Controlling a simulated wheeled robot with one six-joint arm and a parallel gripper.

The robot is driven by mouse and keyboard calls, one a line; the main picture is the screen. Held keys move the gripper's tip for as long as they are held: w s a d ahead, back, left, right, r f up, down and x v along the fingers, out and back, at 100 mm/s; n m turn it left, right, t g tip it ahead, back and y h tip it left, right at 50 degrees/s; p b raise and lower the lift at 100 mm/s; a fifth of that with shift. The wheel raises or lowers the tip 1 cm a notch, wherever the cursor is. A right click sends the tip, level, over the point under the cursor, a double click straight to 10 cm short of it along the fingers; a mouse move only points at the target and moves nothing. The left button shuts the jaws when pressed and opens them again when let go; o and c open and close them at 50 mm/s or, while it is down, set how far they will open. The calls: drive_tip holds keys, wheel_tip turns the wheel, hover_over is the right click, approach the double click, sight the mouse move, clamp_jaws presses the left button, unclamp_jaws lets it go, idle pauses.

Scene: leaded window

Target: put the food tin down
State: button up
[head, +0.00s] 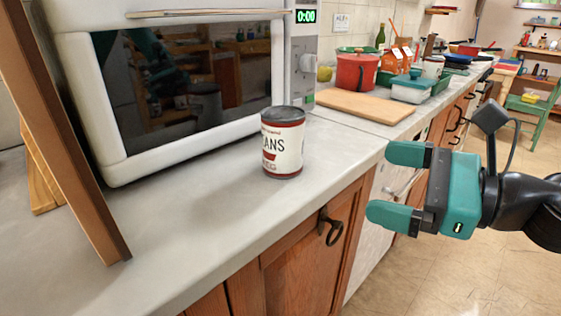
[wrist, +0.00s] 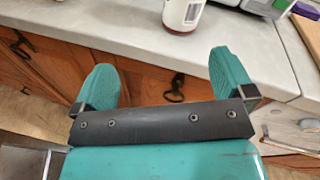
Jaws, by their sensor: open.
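The food tin (head: 283,145) stands upright on the grey counter (head: 215,215), in front of the microwave. It has a dark lid and a white and red label that reads in part "ANS". In the wrist view only the lower part of the tin (wrist: 184,13) shows, at the top edge. My gripper (head: 388,185) is open and empty. It is in front of the counter's edge, to the right of the tin and apart from it. In the wrist view its two teal fingers (wrist: 160,82) are spread with nothing between them.
A white microwave (head: 75,100) stands behind the tin. A wooden board (head: 360,105), a red pot (head: 356,72) and tubs stand farther right. A brown wooden panel (head: 60,130) rises at the left. The counter around the tin's front and left is clear.

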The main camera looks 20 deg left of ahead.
drive_tip(key=w+m+t+y, duration=0.1)
drive_tip(key=w+m, duration=0.1)
drive_tip(key=m, duration=0.2)
drive_tip(key=p, duration=1.1)
approach(301, 141)
drive_tip(key=s+x, duration=0.1)
drive_tip(key=x, duration=0.3)
drive_tip(key=p+x, duration=0.1)
drive_tip(key=x, duration=0.2)
drive_tip(key=shift+w+f+p, duration=0.1)
drive_tip(key=shift+w+p, duration=0.1)
drive_tip(key=shift+p, duration=0.2)
drive_tip(key=x, duration=0.2)
drive_tip(key=p+x, duration=0.1)
drive_tip(key=x, duration=0.2)
drive_tip(key=shift+w, duration=0.25)
drive_tip(key=shift+t, duration=0.4)
drive_tip(key=shift+c, duration=0.5)
drive_tip(key=c, duration=1.2)
